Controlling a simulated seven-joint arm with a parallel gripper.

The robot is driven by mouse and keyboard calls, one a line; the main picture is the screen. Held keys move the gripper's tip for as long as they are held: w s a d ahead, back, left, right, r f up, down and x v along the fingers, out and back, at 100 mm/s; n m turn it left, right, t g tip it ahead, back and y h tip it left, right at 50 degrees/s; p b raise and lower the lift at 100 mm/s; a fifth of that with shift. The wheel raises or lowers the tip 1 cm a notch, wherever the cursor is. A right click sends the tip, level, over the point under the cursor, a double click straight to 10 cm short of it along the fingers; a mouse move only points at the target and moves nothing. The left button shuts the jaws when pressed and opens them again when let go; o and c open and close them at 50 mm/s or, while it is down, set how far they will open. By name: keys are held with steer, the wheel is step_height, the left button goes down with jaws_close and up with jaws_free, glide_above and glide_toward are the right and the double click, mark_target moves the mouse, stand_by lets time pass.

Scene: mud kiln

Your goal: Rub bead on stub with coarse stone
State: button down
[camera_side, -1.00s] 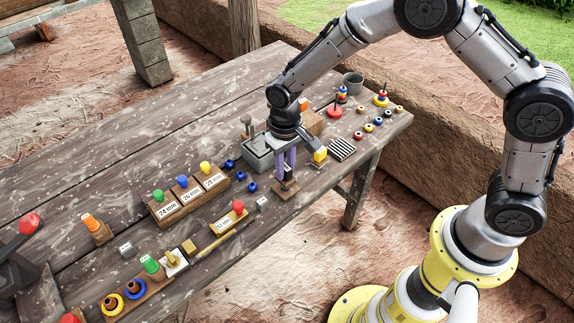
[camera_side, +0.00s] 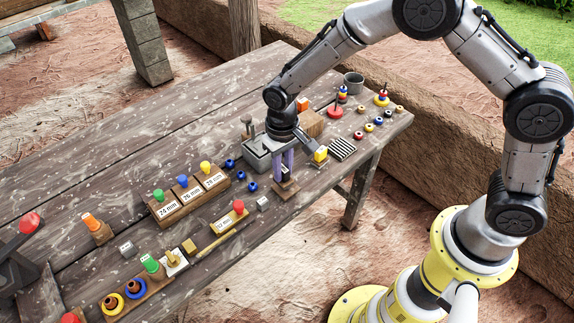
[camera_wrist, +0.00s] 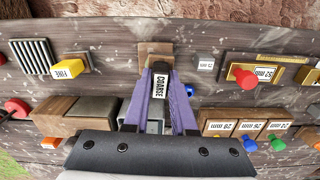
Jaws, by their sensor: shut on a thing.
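My gripper (camera_wrist: 160,85) has purple fingers and is shut on the coarse stone (camera_wrist: 160,84), a dark block with a white COARSE label. In the side view my gripper (camera_side: 284,176) points down over a small wooden base (camera_side: 285,192) near the table's front edge. The base also shows in the wrist view (camera_wrist: 155,48), just beyond the fingertips. The stub and any bead on it are hidden behind the fingers and stone, so I cannot tell whether the stone touches the bead.
A yellow block labelled FINE (camera_wrist: 68,69) and a striped block (camera_side: 342,149) lie to one side. Blue beads (camera_side: 252,187) lie behind the base. A grey container (camera_side: 257,157) and a labelled wooden rack (camera_side: 190,203) stand close by. Small coloured beads (camera_side: 379,122) lie at the far right.

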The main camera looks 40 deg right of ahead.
steer(key=shift+a, duration=0.3)
steer(key=shift+d, duration=1.4)
steer(key=shift+r, duration=0.8)
step_height(320, 180, up, 7)
steer(key=shift+f, duration=0.2)
steer(key=shift+f, duration=0.1)
